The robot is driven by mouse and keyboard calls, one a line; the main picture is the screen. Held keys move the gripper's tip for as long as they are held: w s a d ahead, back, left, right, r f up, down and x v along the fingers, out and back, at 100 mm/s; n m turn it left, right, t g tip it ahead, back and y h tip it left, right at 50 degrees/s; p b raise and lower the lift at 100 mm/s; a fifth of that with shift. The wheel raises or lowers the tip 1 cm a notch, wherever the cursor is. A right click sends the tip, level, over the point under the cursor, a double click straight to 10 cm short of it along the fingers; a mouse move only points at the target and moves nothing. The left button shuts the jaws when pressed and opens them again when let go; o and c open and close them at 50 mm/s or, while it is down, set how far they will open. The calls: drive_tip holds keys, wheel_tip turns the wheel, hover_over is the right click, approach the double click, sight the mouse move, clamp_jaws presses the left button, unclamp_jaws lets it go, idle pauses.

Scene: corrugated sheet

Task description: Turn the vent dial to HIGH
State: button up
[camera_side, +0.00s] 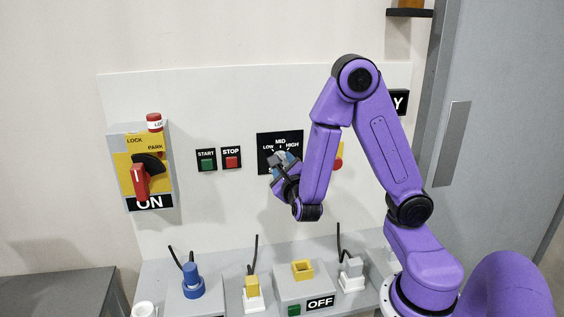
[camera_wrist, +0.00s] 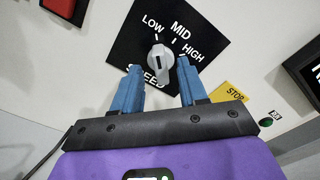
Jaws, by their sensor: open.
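The vent dial (camera_wrist: 160,58) is a light grey knob on a black plate (camera_wrist: 125,45) marked LOW, MID and HIGH, with SPEED below. In the wrist view its upper end lies near the tick by LOW, though its exact setting is hard to read. My gripper (camera_wrist: 160,66) is open, with one blue finger on each side of the knob and a visible gap to each. Whether the fingertips reach the knob's depth is unclear. In the side view my gripper (camera_side: 281,165) is in front of the black plate (camera_side: 264,142) and hides most of the dial.
Left of the dial are START (camera_side: 207,164) and STOP (camera_side: 231,162) buttons and a yellow lock box with a red handle (camera_side: 140,182). A yellow STOP label (camera_wrist: 230,93) lies right of my fingers. Plugs and a switch box (camera_side: 302,290) stand on the ledge below.

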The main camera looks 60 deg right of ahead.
sight(282, 160)
drive_tip(key=shift+x, duration=1.5)
clamp_jaws()
